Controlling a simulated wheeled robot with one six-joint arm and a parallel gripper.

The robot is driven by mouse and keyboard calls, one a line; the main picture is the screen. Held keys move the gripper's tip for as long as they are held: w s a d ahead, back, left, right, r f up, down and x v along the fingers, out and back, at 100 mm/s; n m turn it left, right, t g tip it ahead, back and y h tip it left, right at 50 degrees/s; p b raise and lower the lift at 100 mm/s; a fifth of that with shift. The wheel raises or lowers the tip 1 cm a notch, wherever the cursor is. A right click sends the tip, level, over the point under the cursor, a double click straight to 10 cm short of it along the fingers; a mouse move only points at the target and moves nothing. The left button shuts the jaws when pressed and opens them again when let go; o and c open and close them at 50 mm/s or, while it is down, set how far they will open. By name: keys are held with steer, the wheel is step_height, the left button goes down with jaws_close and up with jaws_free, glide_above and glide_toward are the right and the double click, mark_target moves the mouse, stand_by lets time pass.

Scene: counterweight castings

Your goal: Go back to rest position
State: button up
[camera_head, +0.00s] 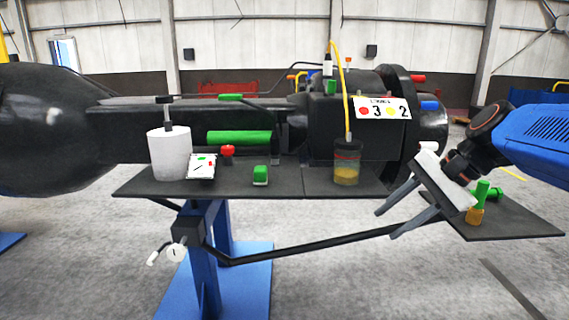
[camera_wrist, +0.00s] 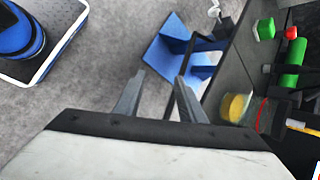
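My gripper (camera_head: 387,222) is in front of the dark shelf (camera_head: 318,180), to the right and below its front edge. Its two grey fingers are spread apart with nothing between them. In the wrist view my gripper (camera_wrist: 155,88) also shows its fingers apart, over grey floor and near a blue stand foot. My blue arm reaches in from the right in the head view.
On the shelf stand a white cylinder (camera_head: 170,155), a green block (camera_head: 260,175), a red knob (camera_head: 227,152) and a jar of yellow liquid (camera_head: 346,165). A lower right plate (camera_head: 520,222) holds green and orange parts. A black bar (camera_head: 300,246) runs below.

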steer(key=s+d+f+n+h, duration=0.2)
steer(key=s+f+n+h, duration=0.1)
steer(key=s+f+n, duration=0.2)
steer(key=s+d+f+n+t+h, duration=0.1)
steer(key=s+d+f+n+h, duration=0.2)
steer(key=s+f+n, duration=0.3)
steer(key=shift+s+d+f+n+t+h, duration=0.35)
steer(key=shift+s+f, duration=1.55)
steer(key=shift+f, duration=0.7)
